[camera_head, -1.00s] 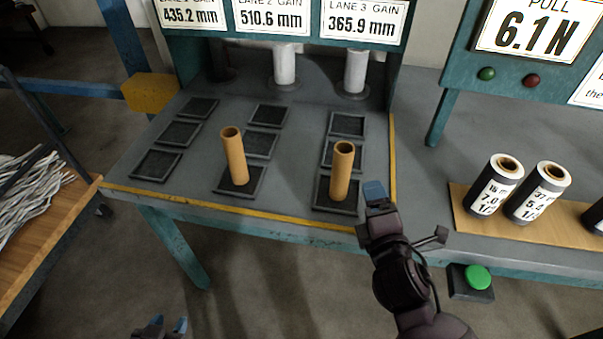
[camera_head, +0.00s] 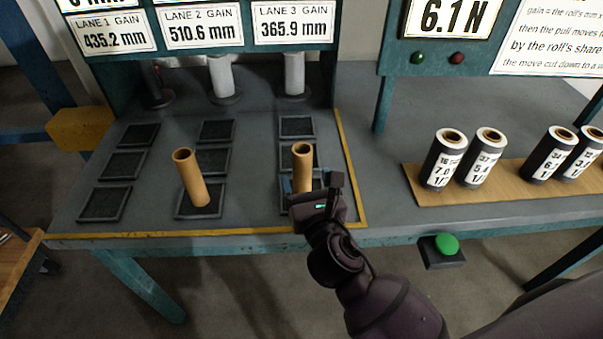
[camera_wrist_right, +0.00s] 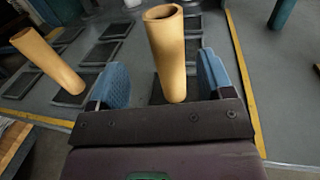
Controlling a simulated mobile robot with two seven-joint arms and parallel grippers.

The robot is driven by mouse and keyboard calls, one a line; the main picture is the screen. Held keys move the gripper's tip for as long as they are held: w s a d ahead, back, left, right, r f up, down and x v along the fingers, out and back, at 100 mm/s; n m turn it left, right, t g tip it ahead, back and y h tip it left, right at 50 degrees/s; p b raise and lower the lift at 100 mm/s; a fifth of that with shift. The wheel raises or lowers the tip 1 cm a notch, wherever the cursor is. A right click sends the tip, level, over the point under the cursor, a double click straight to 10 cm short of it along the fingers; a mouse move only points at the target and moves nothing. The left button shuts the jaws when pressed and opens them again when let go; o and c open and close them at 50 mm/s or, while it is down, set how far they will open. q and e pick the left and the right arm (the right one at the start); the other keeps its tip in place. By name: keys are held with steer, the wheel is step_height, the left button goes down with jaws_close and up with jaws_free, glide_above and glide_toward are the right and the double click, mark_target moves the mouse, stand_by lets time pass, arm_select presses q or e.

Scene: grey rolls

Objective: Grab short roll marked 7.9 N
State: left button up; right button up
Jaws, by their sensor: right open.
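Several short dark rolls with white labels stand on a wooden board at the right in the head view. The leftmost roll (camera_head: 443,160) has a label that looks like 7.0, but its last digit is hard to read. The roll beside it (camera_head: 482,158) appears to read 5.4. The third roll (camera_head: 551,154) appears to read 6.1. My right gripper (camera_head: 314,186) is open at the front pad of lane 3. A plain tan tube (camera_wrist_right: 170,55) stands upright between its blue fingers in the right wrist view, with gaps visible beside it. My left gripper is out of view.
A second tan tube (camera_head: 190,178) stands on the front pad of lane 2. The wooden board (camera_head: 425,197) lies right of the yellow line. A green button (camera_head: 446,244) sits at the table's front edge. Bare table lies between lane 3 and the board.

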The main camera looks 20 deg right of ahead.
mark_target(301, 167)
steer(key=w, duration=0.3)
steer(key=shift+w+d, duration=0.15)
steer(key=shift+w+d+b, duration=0.2)
steer(key=shift+w, duration=0.65)
steer(key=shift+w+d+b, duration=0.15)
steer(key=shift+w+d, duration=0.05)
steer(key=shift+w, duration=0.65)
steer(key=shift+w+d+b, duration=0.2)
steer(key=shift+w, duration=0.65)
steer(key=c, duration=1.1)
